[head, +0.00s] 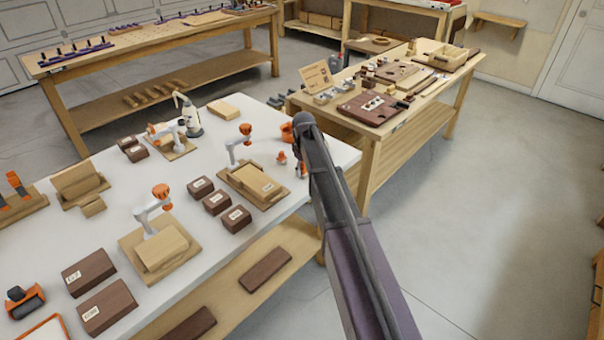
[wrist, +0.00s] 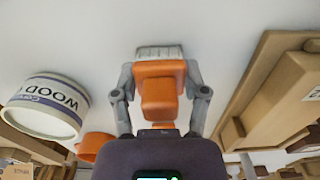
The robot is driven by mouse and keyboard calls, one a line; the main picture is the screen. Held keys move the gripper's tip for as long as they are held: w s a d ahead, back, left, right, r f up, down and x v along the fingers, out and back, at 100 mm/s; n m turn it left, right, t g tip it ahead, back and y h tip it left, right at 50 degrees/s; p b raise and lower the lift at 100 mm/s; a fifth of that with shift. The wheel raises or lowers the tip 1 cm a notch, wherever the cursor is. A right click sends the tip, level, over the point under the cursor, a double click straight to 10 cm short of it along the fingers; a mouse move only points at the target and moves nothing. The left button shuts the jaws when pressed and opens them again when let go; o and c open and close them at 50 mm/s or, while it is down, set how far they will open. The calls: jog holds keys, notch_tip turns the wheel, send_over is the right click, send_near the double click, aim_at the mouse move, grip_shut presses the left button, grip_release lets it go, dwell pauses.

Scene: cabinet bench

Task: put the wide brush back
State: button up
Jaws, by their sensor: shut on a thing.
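The wide brush (wrist: 160,68) has an orange handle and a band of pale grey bristles; it shows in the middle of the wrist view. My gripper (wrist: 160,92) is shut on its orange handle, with one grey finger on each side. White table top (wrist: 225,30) fills the background behind it. In the head view my own arm covers the gripper, and I cannot make out the brush for certain. The place where the brush belongs cannot be told from these frames.
A white can lettered "WOOD" (wrist: 45,108) is left of the brush in the wrist view, with an orange thing (wrist: 92,146) nearby. A wooden fixture (wrist: 275,95) is at right.

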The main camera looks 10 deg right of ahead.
jog(key=shift+f, duration=0.15)
jog(key=o, duration=1.1)
notch_tip(320, 180, up, 12)
jog(key=p, duration=1.2)
dwell(0.6)
jog(key=s+m, duration=0.2)
jog(key=s, duration=0.7)
jog(key=s+m, duration=0.2)
jog(key=s, duration=0.8)
jog(key=s+m, duration=0.3)
jog(key=s, duration=0.7)
jog(key=shift+a, duration=0.25)
